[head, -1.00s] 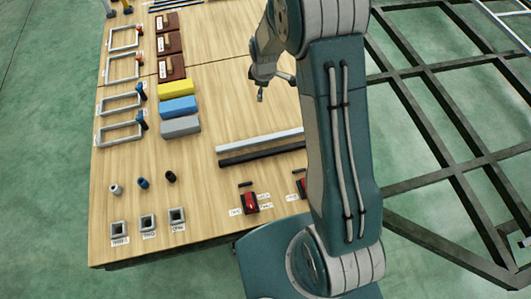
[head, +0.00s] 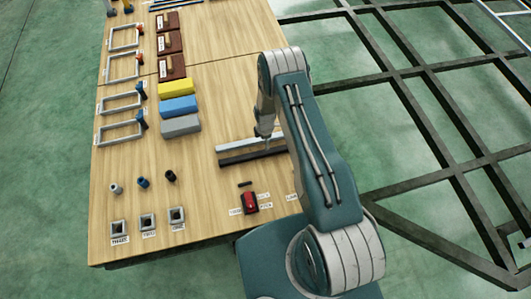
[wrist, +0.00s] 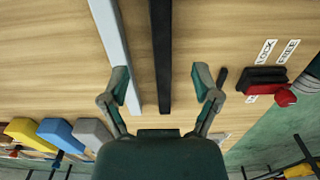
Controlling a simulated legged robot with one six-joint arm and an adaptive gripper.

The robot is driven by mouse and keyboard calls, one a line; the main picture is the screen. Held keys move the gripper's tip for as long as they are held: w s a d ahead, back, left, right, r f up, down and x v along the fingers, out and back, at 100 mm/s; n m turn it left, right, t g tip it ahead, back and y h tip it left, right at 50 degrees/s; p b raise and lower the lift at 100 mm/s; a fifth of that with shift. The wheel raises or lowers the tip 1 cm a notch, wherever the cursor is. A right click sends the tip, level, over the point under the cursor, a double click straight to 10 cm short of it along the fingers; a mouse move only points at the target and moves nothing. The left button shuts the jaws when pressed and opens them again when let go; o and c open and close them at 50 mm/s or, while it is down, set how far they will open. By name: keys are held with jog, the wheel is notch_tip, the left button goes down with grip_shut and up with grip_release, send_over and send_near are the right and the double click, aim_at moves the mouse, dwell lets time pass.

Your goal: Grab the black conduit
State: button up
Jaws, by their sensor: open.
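The black conduit (head: 237,158) is a long thin dark bar lying on the wooden table, its right part hidden behind my arm in the head view. In the wrist view the black conduit (wrist: 161,50) runs lengthwise between the two open fingers of my gripper (wrist: 161,82). The fingers stand apart from it on both sides, and nothing is held. In the head view my gripper (head: 268,140) is over the two bars, partly hidden by the arm. I cannot tell its exact height.
A light grey bar (wrist: 113,40) lies parallel and close beside the black conduit, near the left finger. A red-and-black switch box (head: 250,202) with labels is close by. Yellow, blue and grey blocks (head: 180,126) stand to the left.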

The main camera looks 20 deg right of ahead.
aim_at(265, 151)
notch_tip(265, 151, down, 10)
jog(key=shift+d+r, duration=0.1)
dwell(0.4)
grip_shut()
